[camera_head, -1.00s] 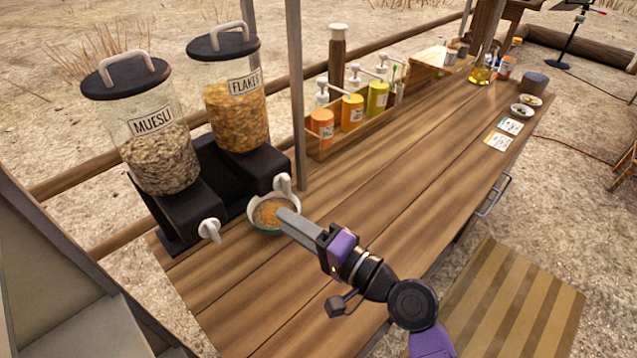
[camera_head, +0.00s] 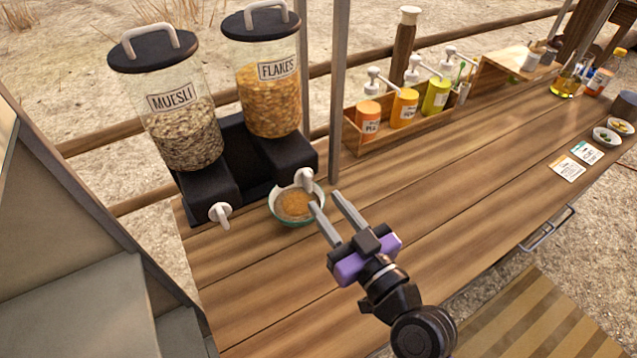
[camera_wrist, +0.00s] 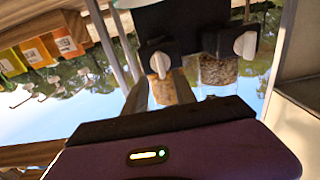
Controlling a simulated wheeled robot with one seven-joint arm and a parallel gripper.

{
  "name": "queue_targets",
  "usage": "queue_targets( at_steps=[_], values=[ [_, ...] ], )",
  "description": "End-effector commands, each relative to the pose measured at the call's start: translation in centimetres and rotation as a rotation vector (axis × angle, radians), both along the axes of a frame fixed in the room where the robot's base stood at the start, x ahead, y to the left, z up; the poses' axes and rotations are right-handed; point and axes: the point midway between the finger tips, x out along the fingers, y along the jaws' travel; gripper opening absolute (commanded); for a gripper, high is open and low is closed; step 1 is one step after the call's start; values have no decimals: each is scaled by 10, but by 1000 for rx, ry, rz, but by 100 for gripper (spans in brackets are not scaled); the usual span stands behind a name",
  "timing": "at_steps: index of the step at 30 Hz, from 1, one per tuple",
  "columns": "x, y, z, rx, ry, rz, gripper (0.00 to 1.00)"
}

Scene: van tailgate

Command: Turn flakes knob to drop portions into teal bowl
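The flakes dispenser (camera_head: 268,100), labelled FLAKES, stands at the back left and holds orange flakes. Its white flakes knob (camera_head: 305,179) sticks out at the front of the black base; it also shows in the wrist view (camera_wrist: 160,64). The teal bowl (camera_head: 291,222) sits on the counter below this knob, with brownish-orange contents inside. My gripper (camera_head: 325,200) is open and empty, its two fingers apart, just right of the bowl and pointing toward the knob. In the upside-down wrist view the knob appears beyond the fingertips (camera_wrist: 158,80). I cannot tell whether they touch it.
The muesli dispenser (camera_head: 186,130) with its white knob (camera_head: 219,214) stands to the left. A grey post (camera_head: 338,100) rises right of the flakes dispenser. A wooden rack (camera_head: 425,122) of pump bottles is behind. The counter to the right is mostly clear.

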Motion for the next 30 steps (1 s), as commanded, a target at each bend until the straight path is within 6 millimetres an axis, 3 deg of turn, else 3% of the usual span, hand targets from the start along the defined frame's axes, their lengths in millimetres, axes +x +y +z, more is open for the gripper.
queue_targets(
  at_steps=[10,22,27,30],
  values=[
    [41,28,2,2,1,1,33],
    [47,32,0,2,2,0,33],
    [47,32,0,2,2,0,0],
    [47,32,0,2,2,0,0]
  ],
)
